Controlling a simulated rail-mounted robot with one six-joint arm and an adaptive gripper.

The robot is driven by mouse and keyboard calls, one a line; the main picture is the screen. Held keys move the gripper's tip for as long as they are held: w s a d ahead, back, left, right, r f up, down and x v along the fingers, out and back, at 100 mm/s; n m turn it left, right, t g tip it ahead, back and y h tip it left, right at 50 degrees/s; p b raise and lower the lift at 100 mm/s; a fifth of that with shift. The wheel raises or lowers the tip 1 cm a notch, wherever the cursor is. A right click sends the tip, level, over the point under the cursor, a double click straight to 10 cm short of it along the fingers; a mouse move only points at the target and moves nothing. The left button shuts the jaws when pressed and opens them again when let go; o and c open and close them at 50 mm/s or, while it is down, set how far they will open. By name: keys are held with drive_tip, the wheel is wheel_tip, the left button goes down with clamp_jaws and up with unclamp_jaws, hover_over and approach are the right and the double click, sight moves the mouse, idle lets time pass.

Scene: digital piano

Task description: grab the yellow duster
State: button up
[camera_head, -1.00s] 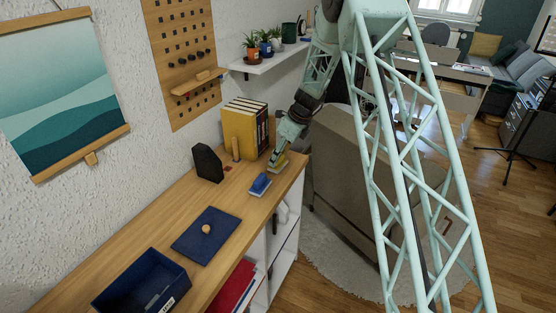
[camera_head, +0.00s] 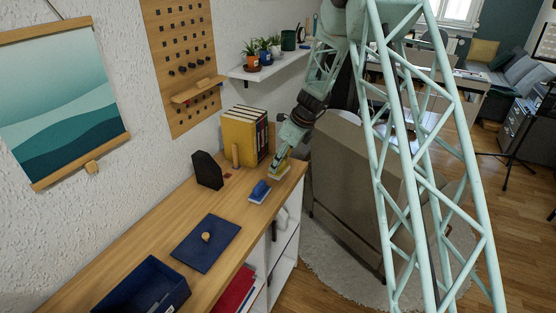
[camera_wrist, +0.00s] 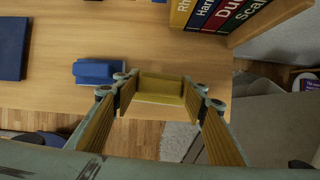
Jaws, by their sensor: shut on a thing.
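The yellow duster (camera_wrist: 160,89) sits between the two fingers of my gripper (camera_wrist: 161,96) in the wrist view, with a finger against each end. My gripper is shut on it. In the head view, the yellow duster (camera_head: 279,177) shows below my gripper (camera_head: 281,170) near the right end of the wooden shelf top. I cannot tell whether it touches the wood or hangs just above it. A blue duster (camera_head: 259,191) lies on the shelf top to its left; it also shows in the wrist view (camera_wrist: 97,71).
Yellow binders and dark books (camera_head: 244,137) stand behind my gripper. A black block (camera_head: 207,170) stands to the left. A blue lid (camera_head: 206,243) and an open blue box (camera_head: 142,287) lie further left on the shelf top (camera_head: 185,213). A beige chair back (camera_head: 352,185) stands close on the right.

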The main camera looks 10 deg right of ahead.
drive_tip(key=s+r, duration=0.1)
drive_tip(key=s, duration=1)
drive_tip(key=shift+s+a+b, duration=0.15)
drive_tip(key=shift+s+b, duration=0.2)
drive_tip(key=shift+s, duration=0.05)
drive_tip(key=shift+r, duration=0.1)
